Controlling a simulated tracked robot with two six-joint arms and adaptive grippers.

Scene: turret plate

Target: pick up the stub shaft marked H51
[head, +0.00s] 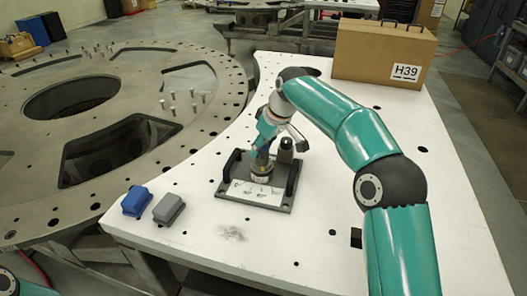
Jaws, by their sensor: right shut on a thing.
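A dark tray (278,206) with two upright handles and a white marked sheet sits on the white table. A short cylindrical stub shaft (261,168) with a pale band stands at the tray's middle, directly under my right gripper (262,152). The gripper points down and is shut on the upper part of this shaft, hiding much of it. I cannot read an H51 mark on it. A second dark post (286,152) stands just right of the gripper, toward the back of the tray. My left gripper is not in view.
A brown case (375,58) labelled H39 stands at the table's back right. A blue block (136,201) and a grey block (168,208) lie near the left front edge. A large round metal plate (205,75) with several upright pins is at left. The table's front middle is clear.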

